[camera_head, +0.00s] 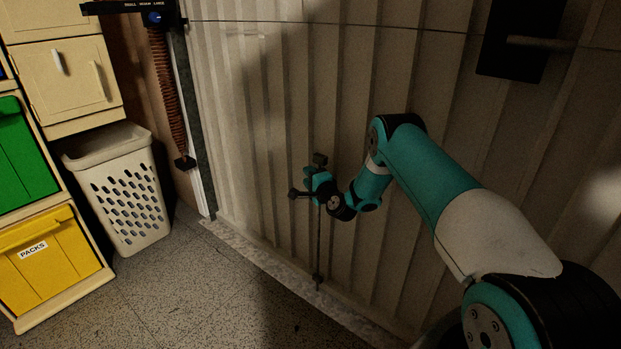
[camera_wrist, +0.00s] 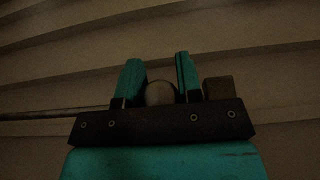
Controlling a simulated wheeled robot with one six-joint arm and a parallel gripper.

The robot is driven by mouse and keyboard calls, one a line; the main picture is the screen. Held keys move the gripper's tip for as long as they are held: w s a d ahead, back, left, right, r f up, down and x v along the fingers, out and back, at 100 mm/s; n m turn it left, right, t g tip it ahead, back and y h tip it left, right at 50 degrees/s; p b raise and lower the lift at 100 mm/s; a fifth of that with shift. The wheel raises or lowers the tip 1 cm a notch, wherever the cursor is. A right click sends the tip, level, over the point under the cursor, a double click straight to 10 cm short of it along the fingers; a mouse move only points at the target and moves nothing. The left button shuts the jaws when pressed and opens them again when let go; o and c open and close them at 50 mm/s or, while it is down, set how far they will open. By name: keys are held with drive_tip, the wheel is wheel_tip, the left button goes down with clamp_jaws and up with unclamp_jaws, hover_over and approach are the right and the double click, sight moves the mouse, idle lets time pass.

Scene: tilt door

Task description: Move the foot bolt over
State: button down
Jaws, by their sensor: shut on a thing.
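The foot bolt (camera_head: 318,245) is a thin upright dark rod low on the ribbed door (camera_head: 265,150). It has a dark upper block (camera_head: 320,159) and a dark lower block (camera_head: 318,278), and its lower end is close to the pale floor strip. My gripper (camera_head: 317,188) is at the upper part of the rod, its teal fingers partly covering it. In the wrist view, my gripper (camera_wrist: 160,82) has its two teal fingers on either side of a rounded grey knob (camera_wrist: 160,93). The rod (camera_wrist: 50,114) runs out to the left there. Whether the tip is in the floor cannot be told.
A white laundry basket (camera_head: 125,195) and shelves with a yellow drawer (camera_head: 52,262) stand at the left. A brown spring (camera_head: 167,95) hangs beside the door edge. A black handle plate (camera_head: 515,45) is high on the door. The floor (camera_head: 190,285) at front left is clear.

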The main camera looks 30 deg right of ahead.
wheel_tip(320, 180, up, 4)
drive_tip(key=shift+d+p, duration=0.1)
drive_tip(key=shift+p, duration=0.8)
drive_tip(key=c, duration=0.8)
unclamp_jaws()
drive_tip(key=shift+r, duration=0.1)
drive_tip(key=shift+s, duration=0.1)
drive_tip(key=shift+s, duration=0.25)
drive_tip(key=s+b, duration=0.5)
drive_tip(key=b, duration=0.2)
drive_tip(key=s+b, duration=0.6)
drive_tip(key=b, duration=0.1)
drive_tip(key=s+b, duration=0.5)
drive_tip(key=b, duration=0.1)
drive_tip(key=shift+s+a+b, duration=0.35)
drive_tip(key=shift+b, duration=0.05)
